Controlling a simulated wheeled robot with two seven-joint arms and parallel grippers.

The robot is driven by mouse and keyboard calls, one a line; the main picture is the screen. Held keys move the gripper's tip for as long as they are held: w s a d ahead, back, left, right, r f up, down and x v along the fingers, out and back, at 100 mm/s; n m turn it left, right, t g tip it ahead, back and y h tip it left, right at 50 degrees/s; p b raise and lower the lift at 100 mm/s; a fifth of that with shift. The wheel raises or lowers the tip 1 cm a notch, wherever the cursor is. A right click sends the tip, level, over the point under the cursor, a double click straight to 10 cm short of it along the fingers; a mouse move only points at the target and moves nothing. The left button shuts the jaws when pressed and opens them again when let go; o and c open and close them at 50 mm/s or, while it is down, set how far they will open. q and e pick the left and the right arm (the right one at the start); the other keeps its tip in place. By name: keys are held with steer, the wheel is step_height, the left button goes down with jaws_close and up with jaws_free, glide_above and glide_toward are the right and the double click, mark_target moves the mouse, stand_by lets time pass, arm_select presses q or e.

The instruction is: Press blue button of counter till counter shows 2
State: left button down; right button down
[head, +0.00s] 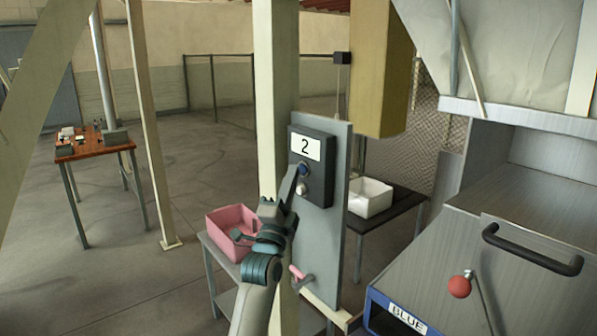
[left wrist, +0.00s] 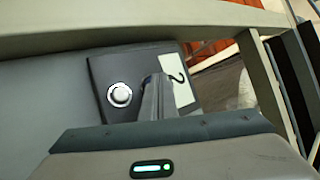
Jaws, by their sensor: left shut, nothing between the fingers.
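The counter (head: 318,152) is a dark box on a grey upright panel, and its white display (head: 305,146) reads 2. The blue button (head: 303,168) sits below the display, with a pale round button (head: 302,187) under it. My left gripper (head: 300,171) is shut and empty, its fingertips at the blue button; I cannot tell if they touch it. In the left wrist view the shut fingers (left wrist: 156,95) cover the blue button, beside the pale button (left wrist: 119,95) and the partly hidden display (left wrist: 181,80). My right gripper is in neither view.
A pink bin (head: 232,222) stands left of the panel and a white bin (head: 371,190) on a dark table behind it. A small pink-handled lever (head: 299,274) is low on the panel. A grey machine with a red knob (head: 459,287) fills the right.

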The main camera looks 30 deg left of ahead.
arm_select(q)
steer(key=shift+s+a+p, duration=0.3)
steer(key=shift+s+p, duration=0.05)
steer(key=shift+s, duration=0.45)
steer(key=shift+s+a+p, duration=0.25)
steer(key=shift+s+a, duration=0.1)
steer(key=shift+s, duration=0.45)
steer(key=shift+s+a+p, duration=0.25)
steer(key=shift+s+a, duration=0.05)
steer(key=shift+s, duration=0.45)
steer(key=shift+s+a+p, duration=0.25)
steer(key=shift+s+a, duration=0.1)
steer(key=shift+s, duration=0.45)
